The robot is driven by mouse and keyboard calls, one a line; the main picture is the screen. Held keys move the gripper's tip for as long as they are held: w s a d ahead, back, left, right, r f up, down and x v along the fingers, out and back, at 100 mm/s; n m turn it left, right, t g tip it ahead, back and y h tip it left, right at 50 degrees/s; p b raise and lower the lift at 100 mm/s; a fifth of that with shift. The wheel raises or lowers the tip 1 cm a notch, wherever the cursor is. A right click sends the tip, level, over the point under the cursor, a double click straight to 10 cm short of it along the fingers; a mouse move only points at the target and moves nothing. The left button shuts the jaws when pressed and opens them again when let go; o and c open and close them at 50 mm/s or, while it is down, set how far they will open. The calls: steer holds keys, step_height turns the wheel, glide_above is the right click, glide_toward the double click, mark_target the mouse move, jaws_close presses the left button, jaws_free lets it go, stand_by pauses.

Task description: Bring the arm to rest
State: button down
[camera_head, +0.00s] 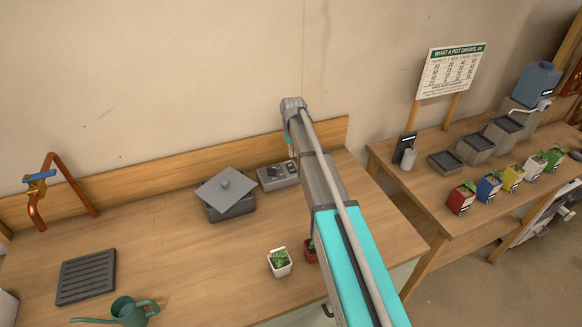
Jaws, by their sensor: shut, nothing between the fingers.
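My arm reaches up from the bottom right across the picture to a grey joint in front of the wall. My gripper (292,152) shows only in small part beside the arm, just below that joint. It is small in the picture and partly hidden behind the arm. It is shut with nothing in it and appears above the back of the left wooden bench (150,250). I cannot tell its exact height over the bench.
The left bench holds a grey box with a tilted lid (226,190), a grey device (278,175), a black slotted tray (86,277), a green watering can (128,311), a white pot (280,263) and a partly hidden red pot (310,252). Several coloured pots (488,187) stand on the right bench.

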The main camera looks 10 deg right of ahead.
steer(key=s+m, duration=0.2)
steer(key=s, duration=2.8)
steer(key=shift+s, duration=0.2)
